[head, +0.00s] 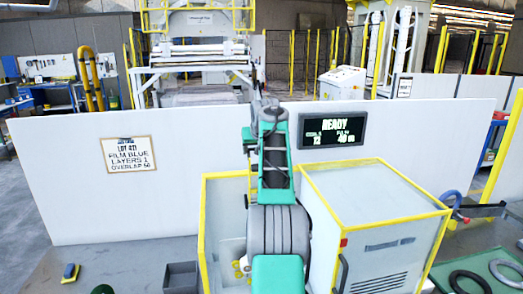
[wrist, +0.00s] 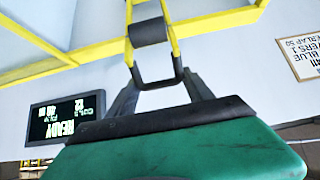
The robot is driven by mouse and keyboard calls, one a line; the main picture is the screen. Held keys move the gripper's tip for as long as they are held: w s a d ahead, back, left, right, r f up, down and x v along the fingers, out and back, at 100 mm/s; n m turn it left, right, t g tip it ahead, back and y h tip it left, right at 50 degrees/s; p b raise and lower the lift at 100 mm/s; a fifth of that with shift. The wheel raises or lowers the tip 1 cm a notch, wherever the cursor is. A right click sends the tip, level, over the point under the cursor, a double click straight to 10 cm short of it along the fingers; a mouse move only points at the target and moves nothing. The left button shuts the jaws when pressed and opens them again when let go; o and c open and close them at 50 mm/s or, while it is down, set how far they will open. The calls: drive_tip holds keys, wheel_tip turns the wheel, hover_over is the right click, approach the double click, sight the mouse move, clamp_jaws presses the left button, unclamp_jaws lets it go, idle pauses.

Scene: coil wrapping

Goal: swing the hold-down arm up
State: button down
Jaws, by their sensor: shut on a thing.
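The hold-down arm (wrist: 148,32) shows in the wrist view as two yellow bars with a grey roller between them. A dark U-shaped handle (wrist: 143,84) joins the ends of the bars. My gripper (wrist: 159,86), with a teal body and dark fingers, is shut on this handle, one finger to each side in the picture. In the head view my own arm stands in the middle and hides my gripper; I cannot make out the hold-down arm there.
A grey machine cabinet (head: 375,195) with yellow edges stands right of my arm. A white panel (head: 70,170) behind carries a lot card (head: 129,155) and a display (head: 333,131) reading READY. Dark rings lie on a green mat (head: 447,274) at right. A dark bin (head: 181,276) sits front left.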

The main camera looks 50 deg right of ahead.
drive_tip(key=shift+d+f, duration=0.1)
drive_tip(key=shift+f, duration=0.5)
drive_tip(key=c, duration=0.8)
unclamp_jaws()
drive_tip(key=shift+o, duration=0.8)
drive_tip(key=shift+w+d, duration=0.15)
drive_tip(key=shift+s+a+r, duration=0.2)
drive_tip(key=shift+r, duration=0.3)
drive_tip(key=b+v, duration=0.1)
drive_tip(key=v, duration=0.6)
drive_tip(key=shift+r, duration=0.1)
